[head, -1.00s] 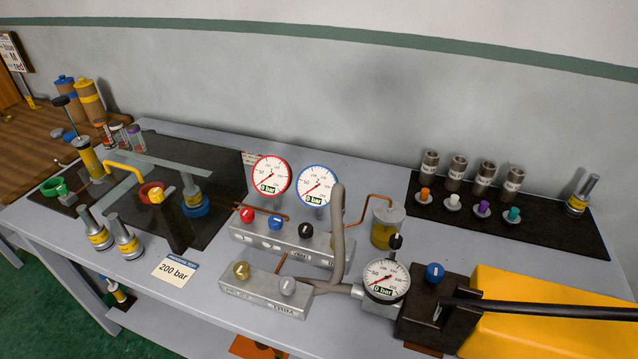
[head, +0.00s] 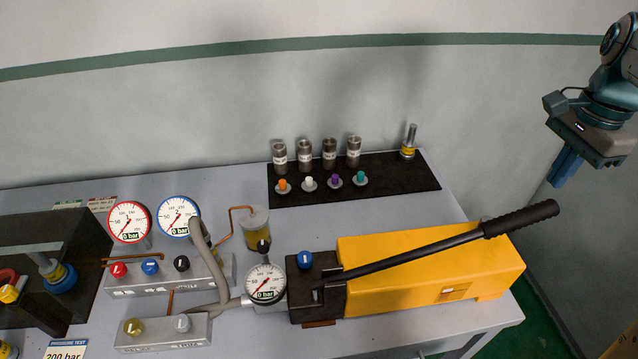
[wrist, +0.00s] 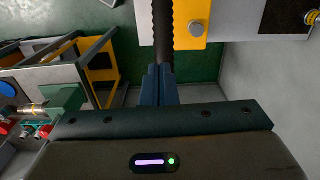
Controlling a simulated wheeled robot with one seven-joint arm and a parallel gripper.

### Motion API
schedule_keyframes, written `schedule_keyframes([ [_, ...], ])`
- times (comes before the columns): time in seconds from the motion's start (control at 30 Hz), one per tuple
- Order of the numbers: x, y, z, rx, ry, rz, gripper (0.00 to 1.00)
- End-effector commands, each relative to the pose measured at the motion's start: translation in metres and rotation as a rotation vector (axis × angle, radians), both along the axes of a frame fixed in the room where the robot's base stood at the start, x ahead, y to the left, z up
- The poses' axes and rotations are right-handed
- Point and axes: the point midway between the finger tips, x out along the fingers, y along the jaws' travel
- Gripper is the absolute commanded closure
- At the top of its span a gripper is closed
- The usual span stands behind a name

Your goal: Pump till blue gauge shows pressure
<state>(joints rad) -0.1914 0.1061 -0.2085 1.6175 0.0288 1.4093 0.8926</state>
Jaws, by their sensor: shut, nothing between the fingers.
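The blue gauge (head: 178,216) has a blue rim and a display that reads 0 bar. It stands at the left of the head view beside a red-rimmed gauge (head: 130,222), also at 0 bar. The yellow hand pump (head: 430,275) lies on the right of the bench, with its long black lever (head: 420,250) slanting up to a ribbed grip at the right. My gripper (head: 566,167) hangs in the air right of and above the lever's grip, apart from it. In the wrist view my shut, empty fingers (wrist: 160,80) point toward the black grip (wrist: 164,30).
A blue knob (head: 305,259) sits on the block. A manifold (head: 165,275) carries red, blue and black knobs. A black mat (head: 400,185) holds fittings along the wall. The air above the pump is clear.

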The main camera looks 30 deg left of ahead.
Motion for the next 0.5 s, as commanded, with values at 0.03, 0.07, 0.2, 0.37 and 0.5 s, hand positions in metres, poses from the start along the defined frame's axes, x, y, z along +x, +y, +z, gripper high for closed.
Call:
schedule_keyframes([
  [0.03, 0.006, 0.001, 0.005, -0.003, 0.006, -0.021, 1.0],
  [0.07, 0.007, 0.001, 0.006, -0.005, 0.01, -0.032, 1.0],
  [0.2, 0.01, 0.0, 0.005, -0.006, 0.013, -0.054, 1.0],
  [0.37, 0.01, 0.0, -0.006, -0.006, 0.013, -0.054, 1.0],
  [0.5, 0.01, 0.0, -0.02, -0.006, 0.012, -0.054, 1.0],
])
